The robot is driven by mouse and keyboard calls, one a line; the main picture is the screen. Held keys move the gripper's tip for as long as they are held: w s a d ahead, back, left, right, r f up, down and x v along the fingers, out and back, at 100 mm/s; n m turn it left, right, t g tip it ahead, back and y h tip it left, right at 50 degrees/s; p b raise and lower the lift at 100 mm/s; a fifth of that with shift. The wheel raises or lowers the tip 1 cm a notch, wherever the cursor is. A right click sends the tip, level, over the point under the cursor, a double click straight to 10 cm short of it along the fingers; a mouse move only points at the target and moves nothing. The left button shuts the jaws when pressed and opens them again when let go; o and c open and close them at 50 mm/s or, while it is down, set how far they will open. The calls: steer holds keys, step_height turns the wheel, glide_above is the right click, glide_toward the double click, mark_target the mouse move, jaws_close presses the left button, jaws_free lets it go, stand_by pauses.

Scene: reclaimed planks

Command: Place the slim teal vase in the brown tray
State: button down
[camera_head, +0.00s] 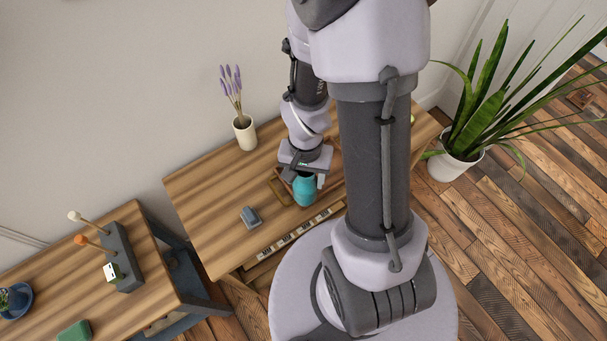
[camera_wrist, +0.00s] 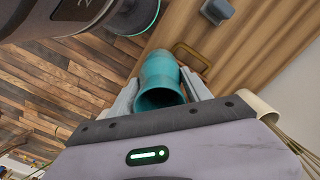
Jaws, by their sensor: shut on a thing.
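The slim teal vase (camera_head: 304,191) is held between the two fingers of my gripper (camera_head: 305,181), over the wooden table. In the wrist view the vase (camera_wrist: 160,82) has its open mouth toward the camera, and my gripper (camera_wrist: 161,92) has a pale finger on each side of it. The brown tray (camera_head: 279,188) shows only in part, with a handle-like edge left of the vase; my gripper and arm hide most of it. The tray's edge (camera_wrist: 191,52) also shows beyond the vase in the wrist view. I cannot tell whether the vase touches anything below.
A small grey-blue object (camera_head: 251,217) lies on the table (camera_head: 205,195) left of the vase. A white pot with lavender (camera_head: 244,133) stands at the table's back. A second table (camera_head: 145,285) at left holds pegs and other items. A potted plant (camera_head: 455,165) stands at right.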

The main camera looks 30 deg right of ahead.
steer(key=w+d+f+b, duration=0.1)
steer(key=w+d+f, duration=0.2)
steer(key=w, duration=0.3)
steer(key=shift+w+d+f, duration=0.25)
steer(key=shift+w+f, duration=0.05)
steer(key=shift+f, duration=0.35)
steer(key=shift+c, duration=2.4)
jaws_free()
steer(key=shift+r, duration=0.1)
